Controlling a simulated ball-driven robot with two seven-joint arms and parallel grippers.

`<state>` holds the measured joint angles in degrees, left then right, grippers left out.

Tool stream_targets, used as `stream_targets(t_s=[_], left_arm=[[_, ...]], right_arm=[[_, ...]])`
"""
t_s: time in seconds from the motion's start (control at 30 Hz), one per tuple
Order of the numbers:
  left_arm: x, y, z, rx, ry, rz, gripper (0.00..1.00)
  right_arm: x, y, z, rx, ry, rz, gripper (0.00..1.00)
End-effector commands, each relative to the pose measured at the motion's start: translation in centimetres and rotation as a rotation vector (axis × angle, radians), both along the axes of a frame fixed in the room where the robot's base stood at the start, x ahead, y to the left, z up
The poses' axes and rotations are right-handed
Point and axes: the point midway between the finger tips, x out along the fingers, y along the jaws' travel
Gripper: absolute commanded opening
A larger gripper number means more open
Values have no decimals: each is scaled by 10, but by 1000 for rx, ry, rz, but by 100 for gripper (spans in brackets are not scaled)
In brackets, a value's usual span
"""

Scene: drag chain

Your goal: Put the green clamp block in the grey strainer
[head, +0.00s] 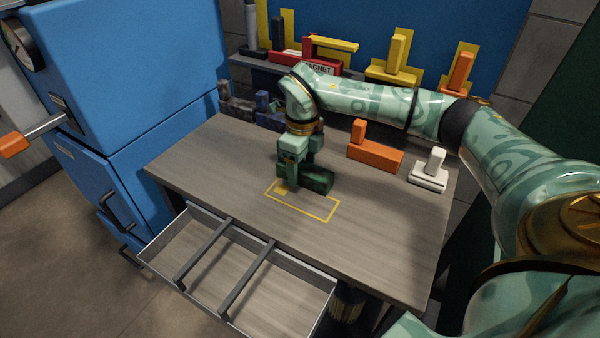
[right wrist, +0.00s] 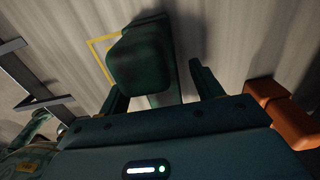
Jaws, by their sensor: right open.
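The dark green clamp block (head: 318,180) lies on the wooden table, over the yellow outlined rectangle. In the right wrist view it (right wrist: 140,62) shows a raised part on a longer base. My right gripper (head: 296,180) points down at the block, and its fingers hide part of it in the head view. In the right wrist view the fingers (right wrist: 160,90) are apart, one on each side of the block, with a gap showing. I cannot make out a thing that is clearly a grey strainer. My left gripper is not in view.
An open grey drawer (head: 160,256) with two dark cross bars projects from the table front. An orange block (head: 375,155) and a white block (head: 428,178) stand right of my gripper. Dark blocks (head: 240,106) stand at the back left. A blue cabinet (head: 150,75) borders the left.

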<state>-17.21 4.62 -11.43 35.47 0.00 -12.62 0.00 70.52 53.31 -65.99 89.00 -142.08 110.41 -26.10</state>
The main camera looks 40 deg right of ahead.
Motion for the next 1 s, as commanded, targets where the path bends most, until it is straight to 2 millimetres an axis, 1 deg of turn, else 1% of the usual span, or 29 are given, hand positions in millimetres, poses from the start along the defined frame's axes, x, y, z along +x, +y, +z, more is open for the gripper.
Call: stream_targets(t_s=[0.03,0.1,0.3,0.33,0.37,0.4,0.47,0.5,0.53,0.83,0.93,1.0], left_arm=[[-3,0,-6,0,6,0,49],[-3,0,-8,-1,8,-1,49],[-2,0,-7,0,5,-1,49],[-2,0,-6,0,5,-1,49],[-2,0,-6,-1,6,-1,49],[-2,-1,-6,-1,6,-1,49],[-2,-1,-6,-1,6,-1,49],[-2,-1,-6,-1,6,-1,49],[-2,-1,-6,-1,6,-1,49],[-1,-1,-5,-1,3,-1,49],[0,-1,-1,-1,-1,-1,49],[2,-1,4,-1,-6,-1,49]], right_arm=[[0,1,-14,1,6,1,65],[0,1,-20,1,3,1,65],[0,1,-18,0,-1,1,65],[0,1,-18,0,-1,1,60],[0,1,-18,0,-1,1,52],[0,1,-18,0,-1,1,40],[0,1,-18,0,-1,1,24],[0,1,-18,0,-1,1,13],[0,1,-18,0,-1,1,8],[0,1,-15,1,-2,1,8],[1,1,-7,0,-3,1,8],[1,0,3,0,-5,0,8]])
